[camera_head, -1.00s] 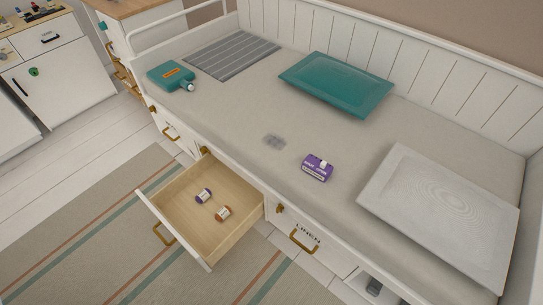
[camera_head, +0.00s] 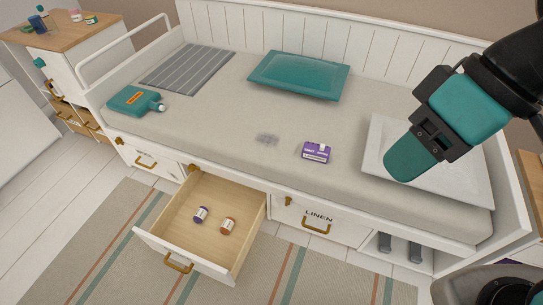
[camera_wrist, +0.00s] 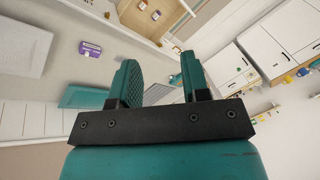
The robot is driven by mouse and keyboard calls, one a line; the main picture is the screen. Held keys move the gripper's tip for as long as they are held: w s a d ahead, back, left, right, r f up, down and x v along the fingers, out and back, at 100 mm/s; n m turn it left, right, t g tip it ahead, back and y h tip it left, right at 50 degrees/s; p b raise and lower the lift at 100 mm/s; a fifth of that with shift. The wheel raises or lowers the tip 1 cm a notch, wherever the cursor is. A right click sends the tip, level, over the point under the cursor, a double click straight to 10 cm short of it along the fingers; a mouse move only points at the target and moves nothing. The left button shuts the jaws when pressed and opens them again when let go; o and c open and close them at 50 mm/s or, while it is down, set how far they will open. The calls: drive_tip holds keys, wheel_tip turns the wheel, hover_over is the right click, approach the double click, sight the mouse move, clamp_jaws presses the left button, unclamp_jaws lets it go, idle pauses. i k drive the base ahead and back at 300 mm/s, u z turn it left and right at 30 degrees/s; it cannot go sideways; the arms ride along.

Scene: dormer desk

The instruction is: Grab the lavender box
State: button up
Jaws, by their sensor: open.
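The lavender box (camera_head: 316,152) is a small purple carton with a white top piece and a pale label. It lies on the daybed's mattress, right of a grey smudge. It also shows in the wrist view (camera_wrist: 90,49) at the upper left. My gripper (camera_head: 398,172) is at the right in the head view, above the white pillow and apart from the box. In the wrist view my gripper (camera_wrist: 158,68) shows two teal fingers spread with nothing between them.
A teal pillow (camera_head: 298,75), a white pillow (camera_head: 455,181), a grey striped mat (camera_head: 188,68) and a teal bottle (camera_head: 136,101) lie on the daybed. An open drawer (camera_head: 228,188) juts from its front, holding a purple-banded jar (camera_head: 201,214) and an orange one (camera_head: 228,226). Mattress around the box is clear.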

sight(311, 151)
drive_tip(key=u, duration=0.1)
drive_tip(key=i, duration=1)
